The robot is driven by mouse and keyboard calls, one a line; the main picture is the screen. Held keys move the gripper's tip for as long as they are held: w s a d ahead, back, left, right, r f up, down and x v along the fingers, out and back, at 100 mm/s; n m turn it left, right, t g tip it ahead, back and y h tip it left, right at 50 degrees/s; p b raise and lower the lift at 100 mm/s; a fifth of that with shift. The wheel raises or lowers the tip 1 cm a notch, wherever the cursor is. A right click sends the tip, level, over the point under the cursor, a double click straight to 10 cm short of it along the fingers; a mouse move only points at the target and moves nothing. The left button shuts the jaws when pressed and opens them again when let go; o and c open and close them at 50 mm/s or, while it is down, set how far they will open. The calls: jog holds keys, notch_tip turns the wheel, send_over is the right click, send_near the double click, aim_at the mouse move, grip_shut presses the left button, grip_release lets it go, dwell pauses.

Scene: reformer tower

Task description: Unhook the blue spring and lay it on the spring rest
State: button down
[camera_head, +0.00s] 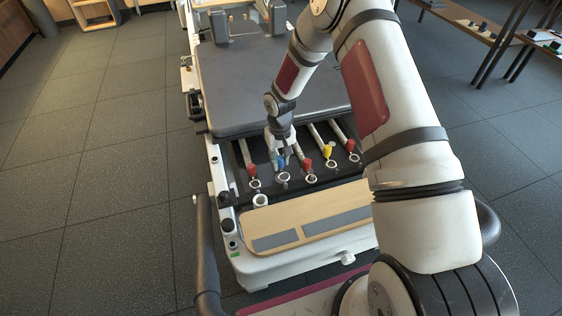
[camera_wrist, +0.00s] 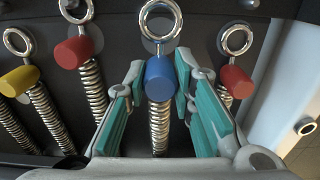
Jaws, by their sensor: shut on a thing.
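The blue spring (camera_wrist: 159,78) is a steel coil with a blue collar and a metal ring at its end. It is in the middle of the wrist view, and its blue part shows small in the head view (camera_head: 281,164). My gripper (camera_wrist: 160,72) has its teal-padded fingers on both sides of the blue collar and is shut on it. In the head view my gripper (camera_head: 282,152) reaches down into the spring bay. The ring lies over a round fitting; I cannot tell whether it is hooked. I cannot tell for sure which surface is the spring rest.
Red springs (camera_wrist: 73,52) (camera_wrist: 235,81) flank the blue one closely, with a yellow spring (camera_wrist: 18,80) further left. A wooden board (camera_head: 340,215) with grey strips lies in front of the ring row. The grey padded carriage (camera_head: 262,85) stands behind the springs.

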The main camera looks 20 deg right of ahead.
jog(key=shift+w, duration=1.2)
jog(key=shift+f+b, duration=0.1)
jog(key=shift+b, duration=0.2)
jog(key=shift+f, duration=0.25)
jog(key=shift+f+b, duration=0.65)
jog(key=shift+f+b, duration=0.35)
jog(key=shift+f, duration=0.15)
jog(key=shift+f, duration=0.25)
